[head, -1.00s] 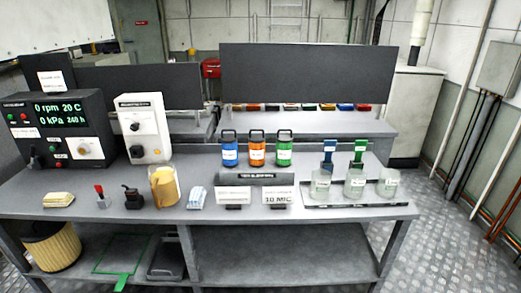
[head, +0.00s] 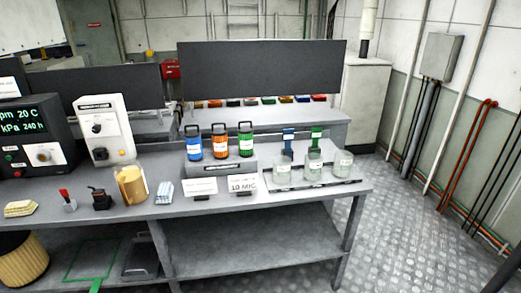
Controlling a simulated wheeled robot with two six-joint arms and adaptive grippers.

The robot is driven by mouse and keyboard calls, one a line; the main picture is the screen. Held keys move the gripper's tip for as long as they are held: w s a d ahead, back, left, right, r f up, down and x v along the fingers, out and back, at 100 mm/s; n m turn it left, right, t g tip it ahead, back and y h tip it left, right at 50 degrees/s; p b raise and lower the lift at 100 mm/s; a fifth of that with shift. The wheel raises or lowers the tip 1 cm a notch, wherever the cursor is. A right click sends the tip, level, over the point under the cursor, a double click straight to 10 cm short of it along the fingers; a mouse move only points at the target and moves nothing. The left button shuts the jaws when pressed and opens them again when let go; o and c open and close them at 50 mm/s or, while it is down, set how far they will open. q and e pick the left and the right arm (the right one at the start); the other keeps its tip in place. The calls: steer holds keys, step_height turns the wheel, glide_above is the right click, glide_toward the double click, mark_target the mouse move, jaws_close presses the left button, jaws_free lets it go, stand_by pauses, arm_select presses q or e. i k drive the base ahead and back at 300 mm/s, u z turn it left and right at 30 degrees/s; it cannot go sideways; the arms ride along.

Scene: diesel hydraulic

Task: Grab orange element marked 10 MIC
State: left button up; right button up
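The labels on the canisters are too small to read. A white card (head: 242,185) in front of the canisters reads 10 MIC. Neither of my grippers is in view.
Three glass jars (head: 313,165) stand on a dark tray right of the canisters. The metal floor (head: 420,235) right of the bench is clear.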

mark_target(219, 138)
steer(key=u, duration=0.75)
steer(key=k, duration=0.15)
steer(key=z, duration=2.1)
steer(key=i, duration=1.3)
steer(key=u, duration=0.9)
steer(key=i, duration=0.7)
steer(key=u, duration=0.75)
